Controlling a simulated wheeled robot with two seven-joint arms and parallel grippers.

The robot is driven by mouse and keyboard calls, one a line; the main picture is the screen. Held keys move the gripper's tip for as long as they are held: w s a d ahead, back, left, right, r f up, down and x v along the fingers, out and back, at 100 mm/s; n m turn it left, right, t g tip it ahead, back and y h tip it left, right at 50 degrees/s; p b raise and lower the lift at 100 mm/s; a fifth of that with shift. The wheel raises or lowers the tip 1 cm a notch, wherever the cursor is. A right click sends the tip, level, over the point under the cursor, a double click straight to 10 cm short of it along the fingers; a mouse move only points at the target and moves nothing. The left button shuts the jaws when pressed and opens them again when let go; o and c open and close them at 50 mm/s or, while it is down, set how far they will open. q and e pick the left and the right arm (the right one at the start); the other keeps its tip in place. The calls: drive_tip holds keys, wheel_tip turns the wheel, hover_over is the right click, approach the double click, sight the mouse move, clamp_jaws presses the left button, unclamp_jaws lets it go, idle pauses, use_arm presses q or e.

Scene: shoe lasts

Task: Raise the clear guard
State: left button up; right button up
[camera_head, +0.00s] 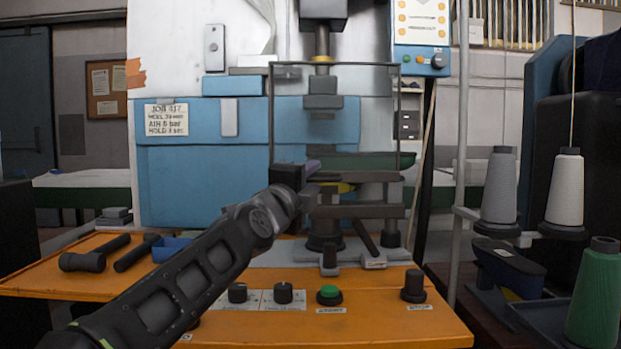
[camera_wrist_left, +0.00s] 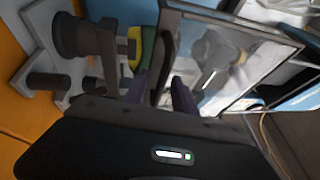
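The clear guard (camera_head: 375,120) is a see-through panel in a thin dark frame, hanging upright in front of the press. Its lower edge is around the height of my left gripper (camera_head: 312,170). In the left wrist view, the guard (camera_wrist_left: 232,65) fills the upper right. There, the purple fingers of my left gripper (camera_wrist_left: 162,92) stand apart, one on each side of a dark bar at the guard's edge. I cannot tell whether they touch it. A green and yellow piece (camera_wrist_left: 147,47) sits in the press beyond the fingers. My right gripper is not in view.
The orange bench (camera_head: 400,326) carries knobs and a green button (camera_head: 329,294). Dark-headed tools (camera_head: 84,262) lie at its left. Thread cones (camera_head: 498,190) stand at the right. A blue control box (camera_head: 421,61) is beside the press at upper right.

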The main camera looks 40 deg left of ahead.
use_arm(q)
drive_tip(key=shift+c, duration=0.5)
clamp_jaws()
idle(0.9)
